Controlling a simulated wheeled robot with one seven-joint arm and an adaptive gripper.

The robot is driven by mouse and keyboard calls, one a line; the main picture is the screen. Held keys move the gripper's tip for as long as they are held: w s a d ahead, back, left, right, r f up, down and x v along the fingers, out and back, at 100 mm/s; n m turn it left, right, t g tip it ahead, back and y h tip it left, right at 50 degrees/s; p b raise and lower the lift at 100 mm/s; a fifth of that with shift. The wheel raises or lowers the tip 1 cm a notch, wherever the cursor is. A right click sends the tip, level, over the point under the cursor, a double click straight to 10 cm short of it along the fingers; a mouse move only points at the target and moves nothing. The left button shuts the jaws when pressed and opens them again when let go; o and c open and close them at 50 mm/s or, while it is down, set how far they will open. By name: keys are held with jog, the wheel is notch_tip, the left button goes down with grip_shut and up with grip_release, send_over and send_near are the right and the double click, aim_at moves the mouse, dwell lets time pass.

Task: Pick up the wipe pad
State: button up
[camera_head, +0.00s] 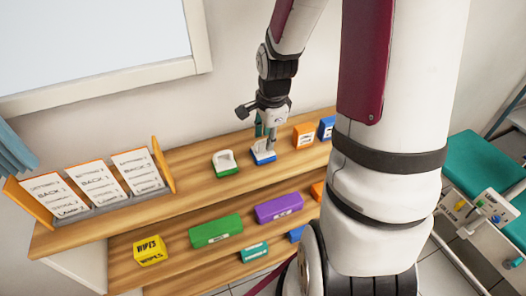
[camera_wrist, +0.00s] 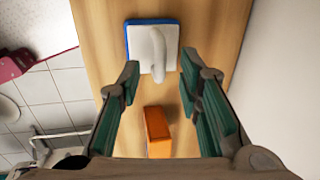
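A white pad with a handle and a blue base (camera_head: 263,153) sits on the top wooden shelf. It also shows in the wrist view (camera_wrist: 146,42), upper middle. A similar white pad with a green base (camera_head: 226,167) stands to its left. I cannot tell which one is the wipe pad. My gripper (camera_head: 265,129) is just above the blue-based pad. In the wrist view my gripper (camera_wrist: 160,66) is open, its teal fingers apart on either side of the pad's near end. Whether they touch it is unclear.
An orange box (camera_head: 303,135) and a blue box (camera_head: 326,128) stand right of the pad. A rack of white cards (camera_head: 96,186) is at left. The lower shelf holds a yellow wipes box (camera_head: 150,251), a green box (camera_head: 215,231) and a purple box (camera_head: 279,207). A wall is behind.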

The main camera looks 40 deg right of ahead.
jog(key=shift+w+f, duration=0.2)
jog(key=shift+f, duration=0.9)
grip_shut()
jog(key=shift+d, duration=0.1)
jog(key=shift+r, duration=0.9)
notch_tip(320, 180, up, 2)
jog(key=shift+s, duration=0.15)
jog(key=s+d+r+p, duration=0.1)
jog(key=s+p, duration=0.4)
jog(key=s, duration=1)
jog(key=shift+s+d+r, duration=0.15)
jog(key=shift+s+d, duration=0.15)
jog(key=shift+d, duration=0.15)
jog(key=shift+w, duration=0.15)
